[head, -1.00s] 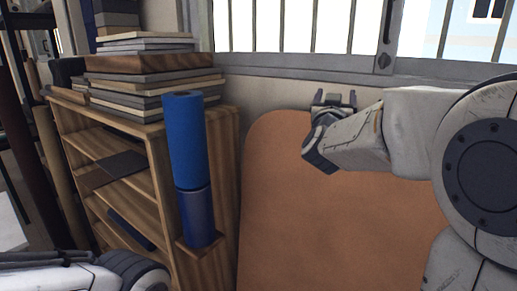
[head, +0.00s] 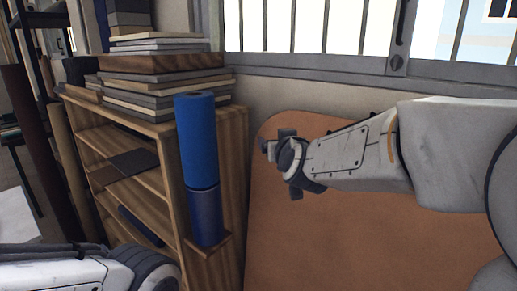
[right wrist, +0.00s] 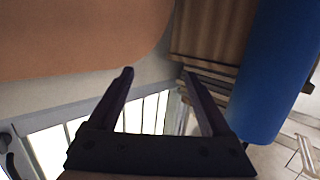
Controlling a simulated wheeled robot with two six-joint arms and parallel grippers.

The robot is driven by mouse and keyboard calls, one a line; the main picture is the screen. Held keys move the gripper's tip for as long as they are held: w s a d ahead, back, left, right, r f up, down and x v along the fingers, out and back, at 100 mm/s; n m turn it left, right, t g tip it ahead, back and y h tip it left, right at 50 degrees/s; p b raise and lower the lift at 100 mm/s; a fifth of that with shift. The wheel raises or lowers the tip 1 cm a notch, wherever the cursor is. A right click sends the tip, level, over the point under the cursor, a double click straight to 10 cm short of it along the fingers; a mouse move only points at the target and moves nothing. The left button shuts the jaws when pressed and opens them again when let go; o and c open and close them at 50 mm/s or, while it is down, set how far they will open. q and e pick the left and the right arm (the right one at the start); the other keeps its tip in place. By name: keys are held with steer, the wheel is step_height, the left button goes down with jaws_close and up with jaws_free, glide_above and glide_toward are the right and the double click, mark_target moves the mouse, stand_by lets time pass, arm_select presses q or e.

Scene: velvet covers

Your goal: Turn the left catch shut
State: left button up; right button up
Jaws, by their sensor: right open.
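A dark window catch (head: 397,62) with a round pivot is on the grey window frame (head: 320,72) at the upper right of the head view. It is the only catch I can make out there; whether it is the left one I cannot tell. My right gripper (head: 274,146) is in front of the orange panel's upper left corner, below the window frame and well left of the catch, touching neither. In the right wrist view its two dark fingers (right wrist: 157,74) are spread with nothing between them. My left gripper is out of view; only part of that arm shows at lower left.
A wooden shelf (head: 170,165) with stacked books (head: 165,65) stands left of my right gripper. A blue roll (head: 198,150) stands upright at its front corner. The orange panel (head: 330,235) leans below the window. Vertical bars cross the window.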

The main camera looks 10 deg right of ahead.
steer(key=shift+s+a+f+n+g+y, duration=0.25)
steer(key=shift+a+f+y, duration=0.15)
steer(key=shift+a, duration=0.25)
steer(key=shift+s+a+f+n+g+y, duration=0.2)
steer(key=shift+a+f+y, duration=0.1)
steer(key=shift+a+f, duration=0.25)
steer(key=s+a+f+n+g+y, duration=0.4)
steer(key=s+a+f+g, duration=0.4)
steer(key=s+a+f, duration=0.5)
steer(key=s+d+f+n+g+h, duration=0.1)
steer(key=s+f+g, duration=0.2)
steer(key=s, duration=0.7)
steer(key=s+d+f+n+g+h, duration=0.2)
steer(key=s+f+g, duration=0.2)
steer(key=s, duration=0.6)
steer(key=shift+s+d+f, duration=0.15)
steer(key=shift+s+d, duration=0.05)
steer(key=shift+s, duration=0.1)
